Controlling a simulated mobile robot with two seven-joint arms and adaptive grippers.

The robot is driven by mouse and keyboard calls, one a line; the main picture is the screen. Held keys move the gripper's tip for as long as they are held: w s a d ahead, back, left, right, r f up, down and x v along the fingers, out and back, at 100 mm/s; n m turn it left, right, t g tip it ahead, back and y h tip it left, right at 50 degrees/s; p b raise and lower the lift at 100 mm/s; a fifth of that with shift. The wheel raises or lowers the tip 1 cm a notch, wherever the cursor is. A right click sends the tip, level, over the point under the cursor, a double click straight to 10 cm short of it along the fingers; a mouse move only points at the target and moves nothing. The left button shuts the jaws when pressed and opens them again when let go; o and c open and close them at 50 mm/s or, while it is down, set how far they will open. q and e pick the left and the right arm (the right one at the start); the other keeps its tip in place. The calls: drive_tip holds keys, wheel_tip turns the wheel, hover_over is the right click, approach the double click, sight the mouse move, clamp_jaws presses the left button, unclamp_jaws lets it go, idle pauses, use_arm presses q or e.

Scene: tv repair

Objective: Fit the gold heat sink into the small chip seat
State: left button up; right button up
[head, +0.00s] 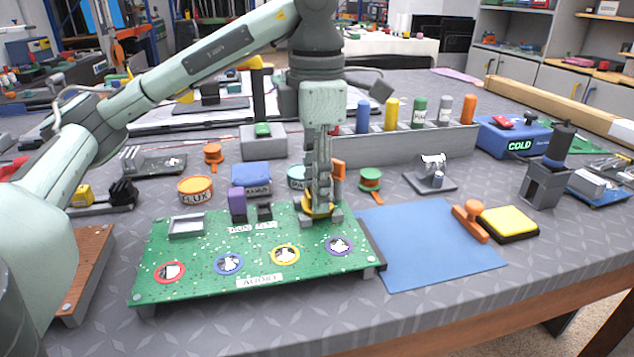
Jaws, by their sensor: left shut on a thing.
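My left gripper (320,192) points straight down over the back right of the green circuit board (200,255). It is shut on the gold heat sink (318,210), a small yellow-gold piece at its fingertips. The heat sink is low over the board, between small grey blocks (336,213) that appear to belong to the small chip seat. The fingers and the heat sink hide most of that seat, and I cannot tell whether the heat sink rests in it. My right gripper is not in view.
The board also carries a grey frame (187,225), a purple block (237,204) and several coloured rings along its front. A blue mat (430,245) lies bare to the right.

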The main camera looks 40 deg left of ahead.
use_arm(q)
drive_tip(key=o, duration=1.2)
drive_tip(key=shift+o, duration=0.2)
drive_tip(key=shift+r, duration=0.15)
wheel_tip(320, 180, up, 12)
